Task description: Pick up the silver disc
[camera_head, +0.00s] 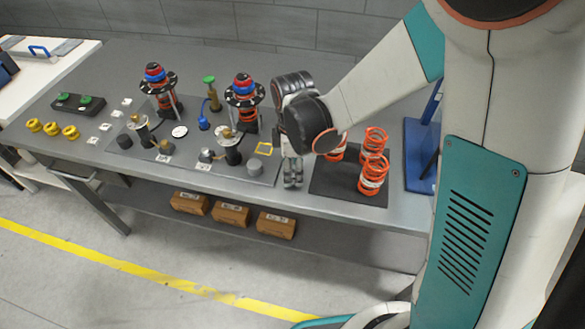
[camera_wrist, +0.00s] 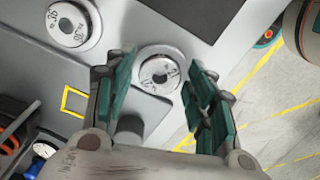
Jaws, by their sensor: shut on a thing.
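The silver disc (camera_wrist: 160,74) is round, with dark markings and a small centre hole. In the wrist view it sits between the tips of my gripper (camera_wrist: 158,66), whose green-padded fingers are closed against its two sides. How far it is above the table cannot be told. In the head view my gripper (camera_head: 292,180) points down near the table's front edge, between the grey mat and the spring mat; the disc is hidden there. A second, similar silver disc (camera_wrist: 73,22) lies at the upper left of the wrist view, apart from my fingers.
A grey cylinder (camera_head: 254,166) stands just left of my gripper, near a yellow square outline (camera_head: 264,148). Orange springs (camera_head: 373,175) stand on a dark mat (camera_head: 325,186) to the right. Two strut assemblies (camera_head: 243,95) stand further back. Boxes (camera_head: 231,214) lie under the table.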

